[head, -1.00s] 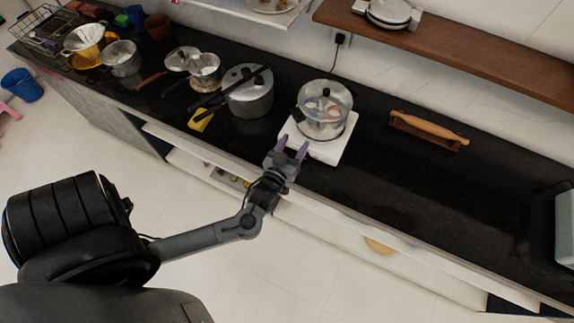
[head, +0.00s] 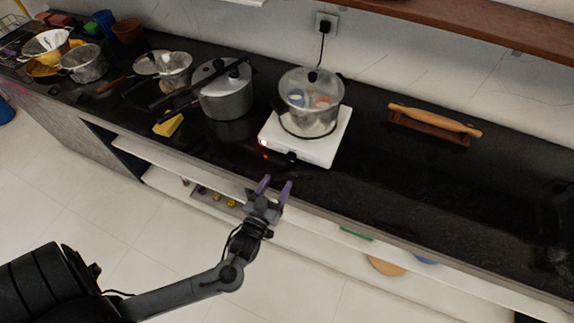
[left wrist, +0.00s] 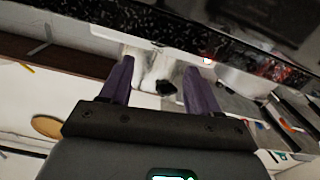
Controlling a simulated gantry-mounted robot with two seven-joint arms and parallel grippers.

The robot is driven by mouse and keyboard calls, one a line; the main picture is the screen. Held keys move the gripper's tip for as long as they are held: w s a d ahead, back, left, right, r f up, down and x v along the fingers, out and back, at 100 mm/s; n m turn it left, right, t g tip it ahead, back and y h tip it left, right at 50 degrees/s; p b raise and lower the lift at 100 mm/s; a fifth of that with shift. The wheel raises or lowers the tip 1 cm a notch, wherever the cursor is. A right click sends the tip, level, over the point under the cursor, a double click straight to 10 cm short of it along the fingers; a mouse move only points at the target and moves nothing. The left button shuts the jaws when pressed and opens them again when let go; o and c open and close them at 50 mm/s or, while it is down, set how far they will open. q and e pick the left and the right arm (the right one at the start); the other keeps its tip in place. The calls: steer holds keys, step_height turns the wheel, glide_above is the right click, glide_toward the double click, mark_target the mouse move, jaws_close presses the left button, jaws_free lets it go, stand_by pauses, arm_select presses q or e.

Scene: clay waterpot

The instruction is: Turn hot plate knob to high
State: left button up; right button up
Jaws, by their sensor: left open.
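The white hot plate (head: 322,152) sits on the black counter with a glass-lidded steel pot (head: 312,103) on it. Its dark knob (head: 291,158) is on the front side, and a small red light (head: 265,155) glows at its left front corner. My left gripper (head: 274,185), with purple fingers, is open and empty near the counter's front edge, apart from the knob. In the left wrist view, the black knob (left wrist: 166,88) shows between the open fingers, farther off. The knob's setting is too small to read. My right gripper is not in view.
A pressure cooker (head: 226,95) and a yellow sponge (head: 168,125) are left of the hot plate. A rolling pin (head: 434,118) on its board lies to the right. The counter (head: 400,185) right of the hot plate is mostly clear. A brown shelf (head: 470,28) hangs above.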

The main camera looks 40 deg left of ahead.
mark_target(289, 160)
arm_select(q)
steer(key=b+x, duration=0.1)
steer(key=x, duration=0.7)
steer(key=shift+w+a, duration=0.15)
steer(key=shift+w, duration=0.15)
steer(key=shift+c, duration=0.2)
steer(key=c, duration=1)
steer(key=shift+r+m+p, duration=0.2)
steer(key=shift+m+p, duration=0.3)
steer(key=shift+p, duration=0.25)
steer(key=shift+f+m, duration=0.2)
steer(key=shift+m, duration=0.1)
steer(key=o, duration=1)
steer(key=shift+o, duration=0.2)
